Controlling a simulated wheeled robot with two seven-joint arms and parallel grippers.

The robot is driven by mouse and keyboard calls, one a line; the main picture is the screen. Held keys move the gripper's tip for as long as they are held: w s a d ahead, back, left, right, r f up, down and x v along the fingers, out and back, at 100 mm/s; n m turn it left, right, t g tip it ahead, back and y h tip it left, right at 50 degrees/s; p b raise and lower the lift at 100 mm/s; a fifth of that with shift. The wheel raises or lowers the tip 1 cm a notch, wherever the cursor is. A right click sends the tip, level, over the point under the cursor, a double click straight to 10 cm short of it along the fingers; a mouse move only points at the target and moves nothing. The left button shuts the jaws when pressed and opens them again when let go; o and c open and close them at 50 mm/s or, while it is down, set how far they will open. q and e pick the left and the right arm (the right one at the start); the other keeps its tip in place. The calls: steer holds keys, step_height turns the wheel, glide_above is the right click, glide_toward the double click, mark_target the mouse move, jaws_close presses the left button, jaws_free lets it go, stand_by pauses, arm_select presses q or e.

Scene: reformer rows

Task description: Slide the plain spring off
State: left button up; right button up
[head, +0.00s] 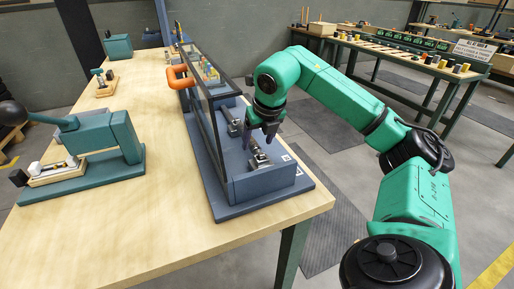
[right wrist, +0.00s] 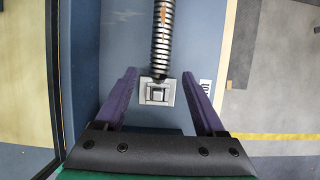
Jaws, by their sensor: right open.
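A coiled metal spring (right wrist: 162,38) runs lengthwise in the right wrist view, with a small brownish mark near its far end. Its near end meets a square metal block (right wrist: 157,93). In the head view a metal fitting (head: 261,161) shows in the blue fixture (head: 270,186), below my right gripper (head: 262,140). My right gripper is open; in the wrist view its purple fingers (right wrist: 159,75) lie on either side of the spring's near end and the block, with gaps on both sides. Part of the spring is hidden behind the gripper in the head view. My left gripper is not in view.
A clear panel (head: 207,132) in a dark frame stands along the fixture's left side, with an orange handle (head: 178,77). A green lever press (head: 98,138) stands at the left of the wooden table (head: 165,215). Bare tabletop lies between them.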

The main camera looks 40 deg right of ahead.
steer(key=shift+x, duration=1.4)
jaws_close()
step_height(320, 180, up, 6)
steer(key=p, duration=0.5)
steer(key=shift+f, duration=0.2)
